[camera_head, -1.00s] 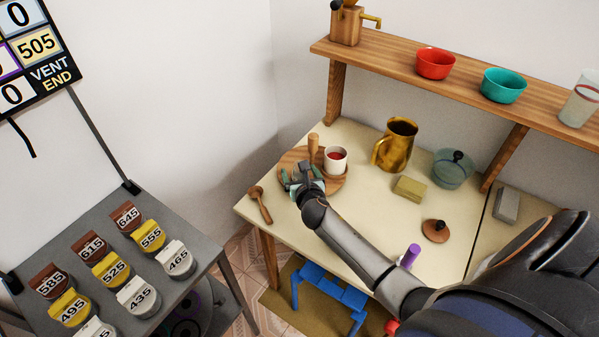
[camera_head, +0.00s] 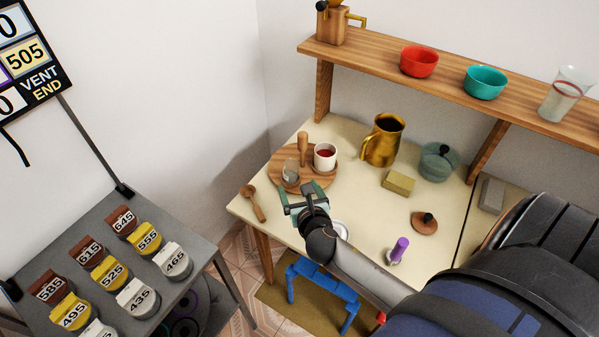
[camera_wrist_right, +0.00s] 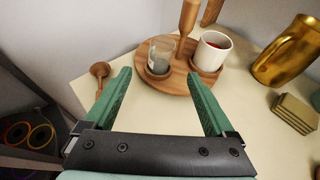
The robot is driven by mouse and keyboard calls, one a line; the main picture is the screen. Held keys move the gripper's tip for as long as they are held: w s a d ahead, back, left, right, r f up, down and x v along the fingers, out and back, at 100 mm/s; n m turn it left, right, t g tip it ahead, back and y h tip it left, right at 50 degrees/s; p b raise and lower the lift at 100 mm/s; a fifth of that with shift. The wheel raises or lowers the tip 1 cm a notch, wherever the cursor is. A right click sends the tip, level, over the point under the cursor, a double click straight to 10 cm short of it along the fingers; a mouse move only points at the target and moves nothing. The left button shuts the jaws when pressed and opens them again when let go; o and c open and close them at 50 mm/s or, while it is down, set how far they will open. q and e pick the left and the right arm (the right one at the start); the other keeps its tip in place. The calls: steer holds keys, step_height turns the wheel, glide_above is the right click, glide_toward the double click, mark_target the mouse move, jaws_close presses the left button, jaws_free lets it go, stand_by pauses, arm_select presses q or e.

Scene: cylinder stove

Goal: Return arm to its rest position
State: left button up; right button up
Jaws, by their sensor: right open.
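My right gripper (camera_head: 305,192) is over the front left part of the cream table (camera_head: 350,215), just in front of the round wooden tray (camera_head: 322,181). In the right wrist view its green fingers (camera_wrist_right: 160,92) are wide apart with nothing between them. On the tray stand a small clear glass (camera_head: 290,172), a white cup with red contents (camera_head: 325,156) and an upright wooden handle-like piece (camera_head: 303,150). The glass and cup also show beyond the fingertips in the right wrist view. My left gripper is not in view.
A wooden spoon (camera_head: 252,203) lies left of the gripper. A brass pitcher (camera_head: 383,140), yellow block (camera_head: 398,183), lidded glass pot (camera_head: 438,162), brown lid (camera_head: 424,222) and purple-handled item (camera_head: 398,250) stand to the right. A shelf (camera_head: 430,85) runs above. A grey stand with numbered tags (camera_head: 110,265) is at left.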

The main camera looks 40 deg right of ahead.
steer(key=shift+s, duration=0.1)
stand_by(0.5)
steer(key=s+a+m+g+y, duration=0.35)
steer(key=s+m, duration=0.75)
steer(key=m, duration=0.4)
steer(key=s+a+m+g+y, duration=0.2)
steer(key=s+a+m+g, duration=0.3)
steer(key=s+m, duration=0.7)
steer(key=w+a+f+m+t+y, duration=0.1)
steer(key=w+a+f+t, duration=0.1)
steer(key=f, duration=0.3)
steer(key=w+a+f+m+t+y, duration=0.1)
steer(key=w+a+f+t, duration=0.1)
steer(key=w+f+t, duration=0.1)
steer(key=shift+w+a+f+m, duration=0.3)
steer(key=shift+w+a+f, duration=0.15)
steer(key=shift+f, duration=0.95)
